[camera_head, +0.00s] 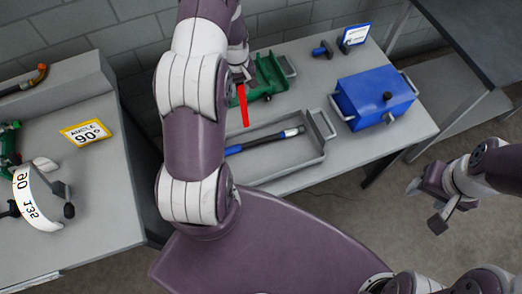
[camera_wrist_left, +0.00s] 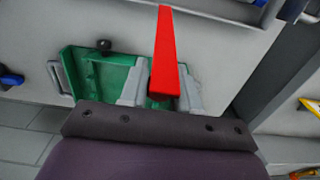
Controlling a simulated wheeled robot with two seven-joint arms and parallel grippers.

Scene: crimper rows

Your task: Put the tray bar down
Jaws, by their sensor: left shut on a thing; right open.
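My left gripper (camera_head: 240,82) is shut on a red bar (camera_head: 243,106), which sticks out from its jaws toward the front of the table. In the left wrist view the red bar (camera_wrist_left: 165,50) runs up from between the fingers (camera_wrist_left: 162,90). It is held beside a green tool or holder (camera_head: 269,75), also seen in the left wrist view (camera_wrist_left: 100,75). I cannot tell whether the bar touches anything. A grey tray (camera_head: 310,157) in front holds a black and blue bar (camera_head: 265,141). My right gripper (camera_head: 428,205) is open and empty, right of the table.
A blue box (camera_head: 373,99) with a dark knob stands at the table's right. Behind it are a blue-and-black tool (camera_head: 322,49) and a blue-framed sign (camera_head: 355,35). A left table bears a yellow "90°" sign (camera_head: 85,132) and tools. Floor is clear near my right gripper.

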